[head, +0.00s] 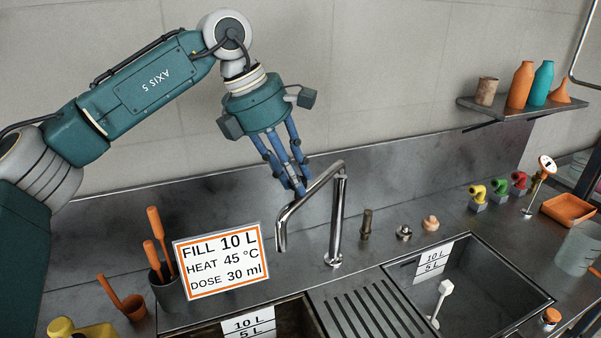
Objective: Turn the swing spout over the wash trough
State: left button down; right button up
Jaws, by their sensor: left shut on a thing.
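The swing spout (309,194) is a chrome pipe on an upright post (337,225) behind the ribbed drainboard. Its arm points left and toward the front, and its tip hangs down at the left, beside the sign. My left gripper (303,188) comes from above, its blue fingers shut on the spout's arm partway along. Two sunken basins show: a dark left one (306,318), mostly cut off by the picture's lower edge, and a steel right one (517,268). No label tells which is the wash trough. My right gripper is not in view.
A sign (222,261) reading fill, heat and dose stands left of the spout, near its tip. A cup of orange-handled tools (165,290) is left of that. Small fittings (366,224) stand right of the post. A shelf (500,107) with bottles is at upper right.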

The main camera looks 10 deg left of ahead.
pick_arm(q)
jog(key=shift+w+r, duration=0.1)
jog(key=shift+r, duration=0.15)
jog(key=c, duration=1.6)
grip_release()
jog(key=shift+o, duration=1)
jog(key=shift+d+f, duration=0.1)
jog(key=shift+d, duration=0.1)
jog(key=v, duration=1.2)
